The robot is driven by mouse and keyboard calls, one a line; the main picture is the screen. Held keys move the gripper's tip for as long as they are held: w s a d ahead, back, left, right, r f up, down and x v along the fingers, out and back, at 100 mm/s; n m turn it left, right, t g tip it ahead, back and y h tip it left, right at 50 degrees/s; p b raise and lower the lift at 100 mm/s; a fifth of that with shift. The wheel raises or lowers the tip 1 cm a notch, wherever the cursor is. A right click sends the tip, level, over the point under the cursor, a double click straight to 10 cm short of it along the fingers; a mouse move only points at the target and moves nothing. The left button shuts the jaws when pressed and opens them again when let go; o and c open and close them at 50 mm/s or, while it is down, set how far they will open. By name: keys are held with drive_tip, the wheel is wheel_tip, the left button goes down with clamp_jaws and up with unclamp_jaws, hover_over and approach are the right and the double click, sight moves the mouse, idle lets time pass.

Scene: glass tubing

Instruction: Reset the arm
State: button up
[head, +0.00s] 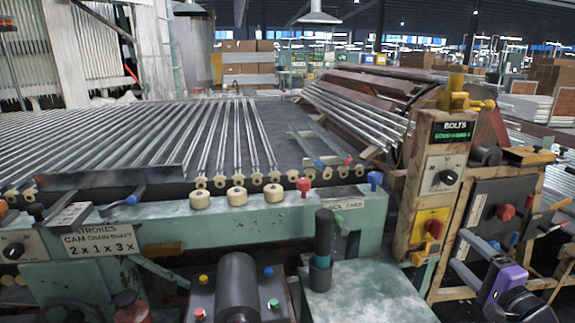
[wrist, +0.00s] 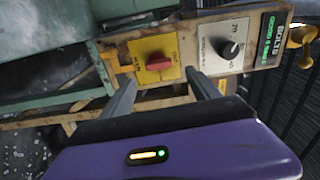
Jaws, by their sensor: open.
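My gripper (head: 460,250) is at the lower right of the head view, with a purple body and two grey fingers. The fingers are spread apart with nothing between them. They point left toward the wooden control post (head: 424,180). In the wrist view my gripper (wrist: 161,78) faces the panel with the red switch (wrist: 155,60) on its yellow plate. The switch shows between and just beyond the fingertips; no contact is visible. The red switch (head: 434,228) also shows in the head view, as does the black dial (head: 448,177) above it.
A dark box with a red knob (head: 505,212) stands above my gripper to the right. A green machine bench (head: 250,222) with cream rollers (head: 237,196) and a black upright handle (head: 323,235) lies left. Glass tubes (head: 235,140) fill the bed behind. A yellow fitting (head: 462,98) tops the post.

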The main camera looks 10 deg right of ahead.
drive_tip(key=s+a+f+n+h, duration=0.2)
drive_tip(key=s+f+n+h, duration=0.15)
drive_tip(key=s, duration=0.25)
drive_tip(key=s+a+f+n+h, duration=0.2)
drive_tip(key=s+h, duration=0.2)
drive_tip(key=s, duration=0.3)
drive_tip(key=s+a+f+n+g+y, duration=0.2)
drive_tip(key=s+a+n+y, duration=0.3)
drive_tip(key=s+a, duration=0.85)
drive_tip(key=s+a+f+n+g+y, duration=0.15)
drive_tip(key=s+a+n, duration=0.55)
drive_tip(key=s+a, duration=0.7)
drive_tip(key=s+d+r+p, duration=0.1)
drive_tip(key=r+p, duration=0.6)
drive_tip(key=r, duration=0.1)
drive_tip(key=s+d+r+p, duration=0.1)
drive_tip(key=d+r+p, duration=0.1)
drive_tip(key=r+p, duration=0.5)
drive_tip(key=shift+s+r+y+p, duration=0.3)
drive_tip(key=shift+r+p, duration=0.1)
drive_tip(key=shift+p, duration=0.35)
